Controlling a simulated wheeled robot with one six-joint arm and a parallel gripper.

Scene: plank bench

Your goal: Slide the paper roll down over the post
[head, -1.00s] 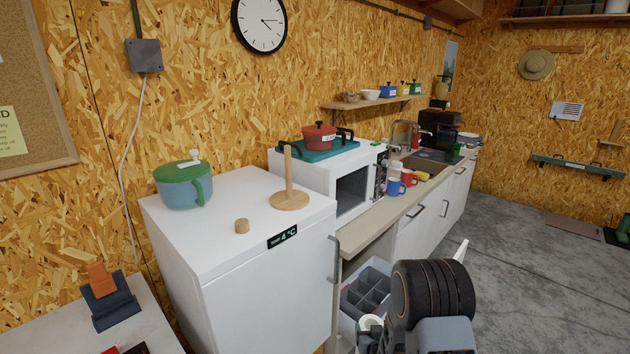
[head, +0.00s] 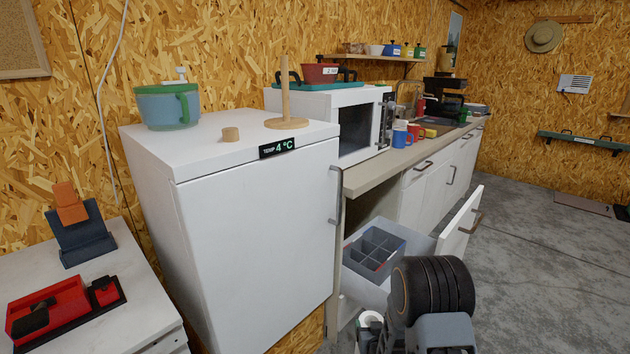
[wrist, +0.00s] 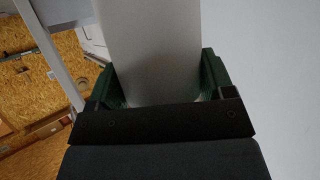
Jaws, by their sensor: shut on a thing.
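The post (head: 285,88) is a thin upright wooden rod on a round wooden base (head: 297,124), standing on top of the white fridge. Nothing is around it. The paper roll (wrist: 152,45) is a pale cylinder that fills the middle of the wrist view. My gripper (wrist: 160,88) is shut on it, with a green finger on each side. In the head view only the top end of the roll (head: 370,317) shows at the bottom edge, well below the fridge top and apart from the post. My gripper's fingers are mostly hidden there.
On the fridge (head: 255,215) are a small wooden cap (head: 230,134) and a blue-green pot (head: 167,107). A microwave (head: 352,125) stands right of it. An open drawer with a grey divided bin (head: 374,252) is near my arm. A side table holds red items (head: 48,308).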

